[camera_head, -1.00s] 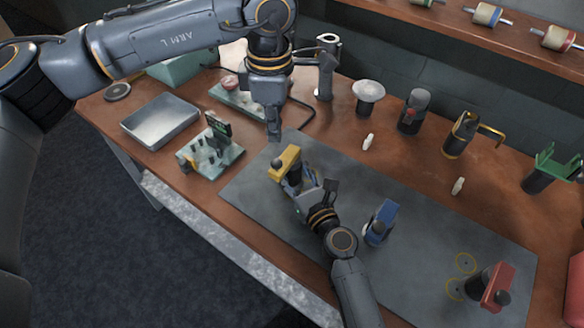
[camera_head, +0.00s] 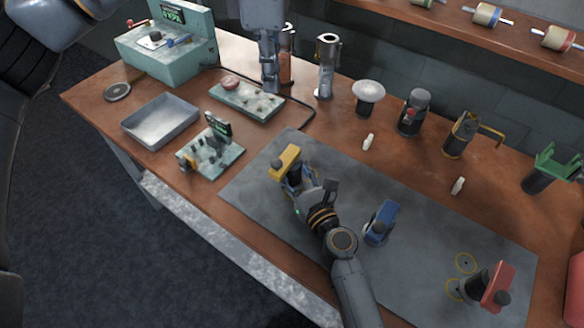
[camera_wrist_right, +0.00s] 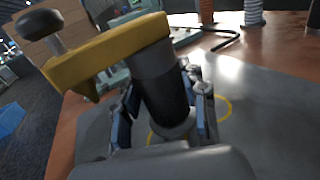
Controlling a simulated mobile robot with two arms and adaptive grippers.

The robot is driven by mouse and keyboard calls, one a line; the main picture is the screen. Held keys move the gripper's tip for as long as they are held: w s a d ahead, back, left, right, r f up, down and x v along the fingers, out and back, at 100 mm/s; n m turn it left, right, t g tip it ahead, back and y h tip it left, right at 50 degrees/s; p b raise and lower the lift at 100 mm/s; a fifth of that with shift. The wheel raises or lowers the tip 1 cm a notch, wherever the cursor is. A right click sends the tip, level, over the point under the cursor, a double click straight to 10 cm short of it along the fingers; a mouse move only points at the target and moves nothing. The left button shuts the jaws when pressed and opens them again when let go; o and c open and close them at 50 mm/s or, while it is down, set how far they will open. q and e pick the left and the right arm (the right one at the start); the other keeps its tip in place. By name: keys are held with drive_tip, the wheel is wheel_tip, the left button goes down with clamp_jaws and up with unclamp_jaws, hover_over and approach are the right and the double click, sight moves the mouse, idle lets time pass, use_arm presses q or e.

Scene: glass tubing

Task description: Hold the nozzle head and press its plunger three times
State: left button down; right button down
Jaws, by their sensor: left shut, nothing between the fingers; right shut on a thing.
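The nozzle head has a yellow arm (camera_head: 286,158) on a dark cylindrical body. The wrist view shows the yellow arm (camera_wrist_right: 110,48) close up, with a round dark plunger knob (camera_wrist_right: 40,22) on a metal stem at its outer end. My right gripper (camera_head: 299,184) is shut on the dark body (camera_wrist_right: 160,88), with one finger on each side, just below the yellow arm. The head is upright, slightly tilted in the wrist view. My left gripper (camera_head: 269,82) is shut and empty, pointing down at the back, apart from the nozzle head.
A blue head (camera_head: 380,222) and a red head (camera_head: 493,287) stand on the grey mat (camera_head: 340,160). A metal tray (camera_head: 160,120), a green fixture (camera_head: 212,152) and a teal instrument box (camera_head: 168,62) are at left. Bottles and tools line the back.

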use_arm(q)
drive_tip(key=shift+r, duration=0.4)
use_arm(e)
drive_tip(key=c, duration=0.7)
unclamp_jaws()
drive_tip(key=shift+o, duration=0.2)
drive_tip(key=v, duration=1.2)
use_arm(q)
drive_tip(key=shift+s+a+f, duration=0.1)
use_arm(e)
drive_tip(key=shift+s, duration=0.1)
